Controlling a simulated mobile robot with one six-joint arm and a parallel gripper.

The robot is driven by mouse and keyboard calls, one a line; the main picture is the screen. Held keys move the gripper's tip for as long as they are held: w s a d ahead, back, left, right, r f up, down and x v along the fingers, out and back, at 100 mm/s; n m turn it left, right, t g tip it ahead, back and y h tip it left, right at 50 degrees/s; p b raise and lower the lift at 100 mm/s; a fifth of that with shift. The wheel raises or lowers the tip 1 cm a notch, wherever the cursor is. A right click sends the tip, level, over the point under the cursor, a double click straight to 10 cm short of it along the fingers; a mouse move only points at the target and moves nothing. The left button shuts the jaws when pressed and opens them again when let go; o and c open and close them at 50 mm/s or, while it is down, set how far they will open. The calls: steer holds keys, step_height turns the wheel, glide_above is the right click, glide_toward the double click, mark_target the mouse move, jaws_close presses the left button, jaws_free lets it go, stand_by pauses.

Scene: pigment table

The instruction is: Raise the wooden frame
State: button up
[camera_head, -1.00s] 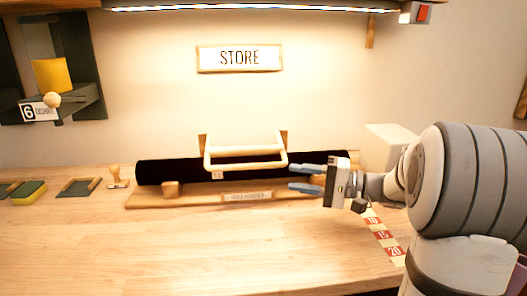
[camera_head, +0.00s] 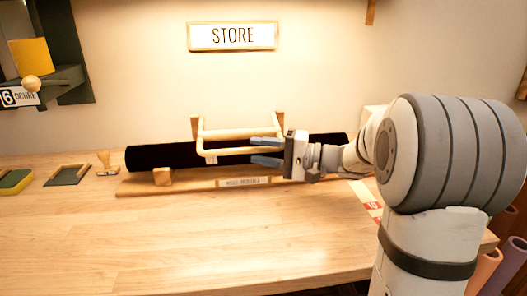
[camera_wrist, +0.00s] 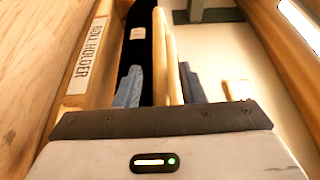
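The wooden frame (camera_head: 228,151) is a pale bar loop at the wooden roll holder (camera_head: 205,187), in front of a black roll (camera_head: 150,157). It hangs between two upright wooden posts. My gripper (camera_head: 265,151) is at the frame's right end, its blue-grey fingers pointing left, one above and one below the front bar. In the wrist view the frame's bars (camera_wrist: 160,65) run between the parted fingers (camera_wrist: 160,86). My gripper is open, with a gap beside the left finger. Whether the right finger touches a bar I cannot tell.
A small wooden block (camera_head: 162,177) is on the holder's left. A stamp (camera_head: 105,163) and flat pads (camera_head: 68,174) lie farther left. A red and white strip (camera_head: 371,207) is at the right. The front tabletop (camera_head: 200,240) is clear.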

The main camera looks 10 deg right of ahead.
steer(key=shift+c, duration=0.6)
jaws_close()
